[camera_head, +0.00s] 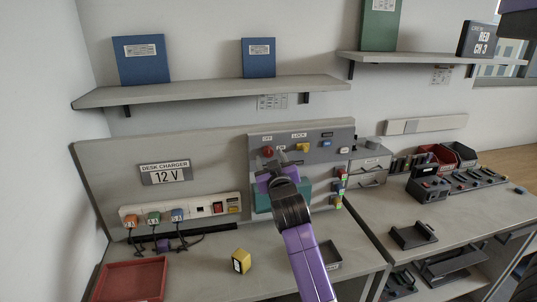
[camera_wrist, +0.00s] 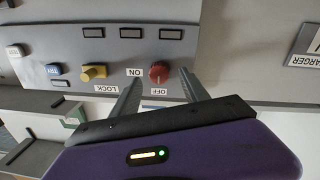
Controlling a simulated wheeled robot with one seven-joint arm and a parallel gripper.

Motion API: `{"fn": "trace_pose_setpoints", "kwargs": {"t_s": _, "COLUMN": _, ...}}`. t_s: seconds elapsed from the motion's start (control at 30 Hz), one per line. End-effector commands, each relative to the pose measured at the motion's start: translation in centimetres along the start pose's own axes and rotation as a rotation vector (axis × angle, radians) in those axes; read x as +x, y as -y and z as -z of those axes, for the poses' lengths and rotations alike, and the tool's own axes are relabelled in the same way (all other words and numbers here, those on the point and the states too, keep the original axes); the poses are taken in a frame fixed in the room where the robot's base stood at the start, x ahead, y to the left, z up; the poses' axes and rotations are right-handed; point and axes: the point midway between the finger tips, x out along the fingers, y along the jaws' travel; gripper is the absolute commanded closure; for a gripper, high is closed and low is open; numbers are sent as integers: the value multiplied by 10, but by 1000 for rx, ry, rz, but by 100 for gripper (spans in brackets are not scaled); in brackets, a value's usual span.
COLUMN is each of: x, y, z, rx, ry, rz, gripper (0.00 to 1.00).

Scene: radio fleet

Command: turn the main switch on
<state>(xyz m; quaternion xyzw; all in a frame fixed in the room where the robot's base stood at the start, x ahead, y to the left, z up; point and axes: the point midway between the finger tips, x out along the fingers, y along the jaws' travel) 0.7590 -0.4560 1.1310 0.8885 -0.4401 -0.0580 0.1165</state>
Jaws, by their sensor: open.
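A red rotary knob (camera_head: 267,151) with OFF and ON labels sits at the upper left of the grey wall panel (camera_head: 330,145). The knob also shows in the wrist view (camera_wrist: 158,72), where ON is to its left and OFF below it. Which label it points to is too small to tell. My gripper (camera_head: 281,157) is in front of the panel, close to the knob. In the wrist view my gripper (camera_wrist: 161,74) is open, its two fingers appearing on either side of the knob. I cannot tell whether they touch it.
A yellow knob (camera_wrist: 94,72) with a LOCK label and a blue TEST-like button (camera_wrist: 54,70) are beside the red knob. A charger strip (camera_head: 200,209) with plugs is left of my arm. A yellow block (camera_head: 241,261) and a red tray (camera_head: 131,279) are on the bench.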

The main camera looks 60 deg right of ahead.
Motion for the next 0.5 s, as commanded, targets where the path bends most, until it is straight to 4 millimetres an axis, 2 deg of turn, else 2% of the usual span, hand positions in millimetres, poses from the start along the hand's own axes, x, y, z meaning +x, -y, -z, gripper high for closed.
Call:
{"fn": "trace_pose_setpoints", "kwargs": {"t_s": 0.2, "x": 19, "y": 0, "z": 0, "rx": -1, "ry": 0, "rz": 0, "gripper": 47}}
{"fn": "trace_pose_setpoints", "kwargs": {"t_s": 0.5, "x": 21, "y": 0, "z": 0, "rx": -1, "ry": -1, "rz": 0, "gripper": 47}}
